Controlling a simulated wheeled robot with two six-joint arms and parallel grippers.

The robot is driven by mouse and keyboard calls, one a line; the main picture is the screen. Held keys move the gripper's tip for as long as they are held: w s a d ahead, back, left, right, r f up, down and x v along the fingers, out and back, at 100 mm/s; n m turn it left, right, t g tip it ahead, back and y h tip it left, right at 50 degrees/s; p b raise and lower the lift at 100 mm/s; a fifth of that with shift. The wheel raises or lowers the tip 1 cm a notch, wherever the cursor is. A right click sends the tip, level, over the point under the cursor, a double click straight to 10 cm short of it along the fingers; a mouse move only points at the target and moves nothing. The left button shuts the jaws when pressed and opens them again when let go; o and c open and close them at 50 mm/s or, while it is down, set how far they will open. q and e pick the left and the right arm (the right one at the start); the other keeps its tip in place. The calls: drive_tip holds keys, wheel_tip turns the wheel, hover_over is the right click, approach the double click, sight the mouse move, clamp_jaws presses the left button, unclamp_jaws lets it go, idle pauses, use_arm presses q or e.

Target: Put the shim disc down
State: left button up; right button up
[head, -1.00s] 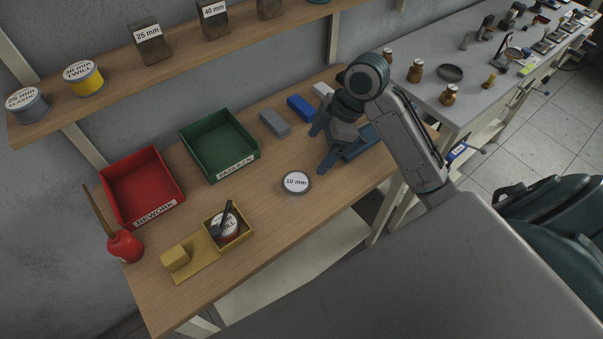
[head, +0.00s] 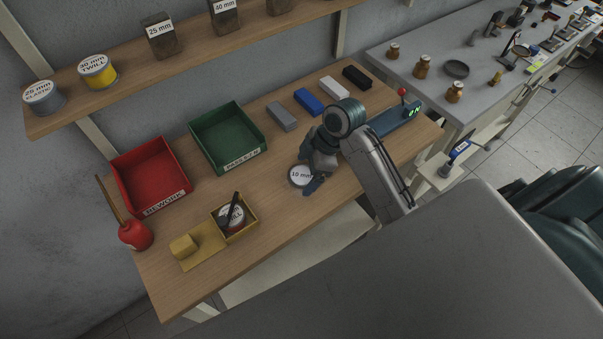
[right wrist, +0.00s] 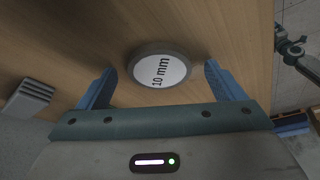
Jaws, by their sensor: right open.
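The shim disc, a round grey disc with a white "10 mm" label (head: 299,175), lies on the wooden bench top. In the right wrist view the disc (right wrist: 160,70) sits between and a little beyond the two blue fingers. My right gripper (head: 308,173) is open, with its fingers spread to either side of the disc and a gap visible on both sides in the wrist view. In the head view the gripper hides part of the disc's right side. My left gripper is not in view.
A red REWORK bin (head: 152,177), green bin (head: 228,138) and yellow fixture with a box (head: 200,256) stand to the left. Grey (head: 283,117), blue (head: 308,101), white and black blocks line the back. A device with a red-knobbed lever (head: 402,93) stands right. Bench around the disc is clear.

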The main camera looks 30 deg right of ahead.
drive_tip(key=c, duration=1.2)
